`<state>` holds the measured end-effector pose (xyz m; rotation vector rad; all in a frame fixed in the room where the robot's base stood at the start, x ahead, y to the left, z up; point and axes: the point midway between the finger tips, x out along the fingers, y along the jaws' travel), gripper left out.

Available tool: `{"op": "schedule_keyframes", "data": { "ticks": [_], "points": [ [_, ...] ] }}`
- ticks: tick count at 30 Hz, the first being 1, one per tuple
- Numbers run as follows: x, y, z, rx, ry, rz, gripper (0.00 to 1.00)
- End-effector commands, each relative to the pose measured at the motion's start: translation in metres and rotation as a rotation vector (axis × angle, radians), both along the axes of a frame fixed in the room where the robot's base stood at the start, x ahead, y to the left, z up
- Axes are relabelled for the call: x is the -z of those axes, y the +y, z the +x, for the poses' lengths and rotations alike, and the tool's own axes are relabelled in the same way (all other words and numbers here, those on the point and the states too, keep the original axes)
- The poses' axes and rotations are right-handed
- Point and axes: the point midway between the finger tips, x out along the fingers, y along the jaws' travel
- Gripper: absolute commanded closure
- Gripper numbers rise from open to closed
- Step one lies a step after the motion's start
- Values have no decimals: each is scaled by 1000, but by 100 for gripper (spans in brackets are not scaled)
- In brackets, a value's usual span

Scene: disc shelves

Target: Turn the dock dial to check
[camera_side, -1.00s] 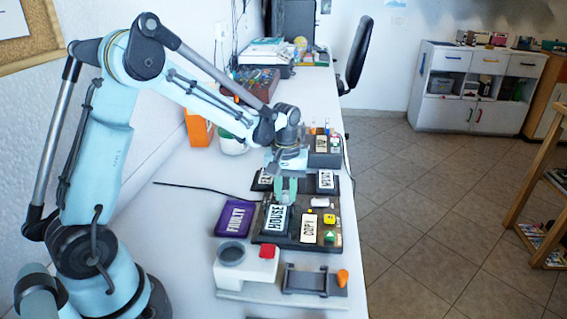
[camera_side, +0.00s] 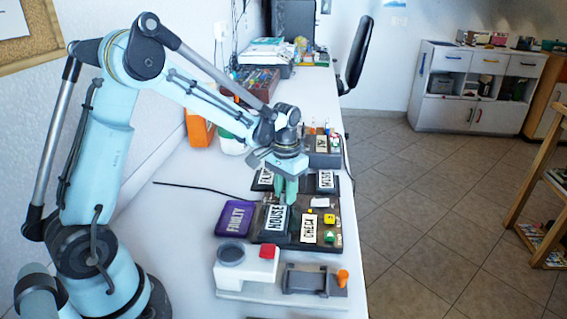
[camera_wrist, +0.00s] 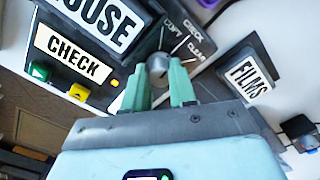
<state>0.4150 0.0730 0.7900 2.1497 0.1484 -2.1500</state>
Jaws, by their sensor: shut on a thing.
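The dock (camera_side: 290,247) is a dark panel with a large HOUSE label (camera_side: 276,218) and a smaller display that reads CHECK (camera_side: 309,230). The display also shows in the wrist view (camera_wrist: 73,59). In the side view my gripper (camera_side: 286,190) points down at the far end of the dock, and the dial is hidden there.
A green button (camera_wrist: 39,72) and a yellow button (camera_wrist: 80,92) sit beside the display. A purple FAULTY tray (camera_side: 234,219) lies left of the dock. A FILMS label (camera_wrist: 249,80) stands close to the fingers.

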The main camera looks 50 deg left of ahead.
Motion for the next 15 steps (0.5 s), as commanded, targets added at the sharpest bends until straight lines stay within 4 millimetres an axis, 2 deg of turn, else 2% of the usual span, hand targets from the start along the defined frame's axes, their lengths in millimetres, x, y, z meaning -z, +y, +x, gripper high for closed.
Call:
{"op": "schedule_keyframes", "data": {
  "ticks": [6, 15],
  "points": [
    [-1, 0, 0, 95, 0, 0, 100],
    [-1, 0, 0, 139, 0, 0, 100]
  ]
}}
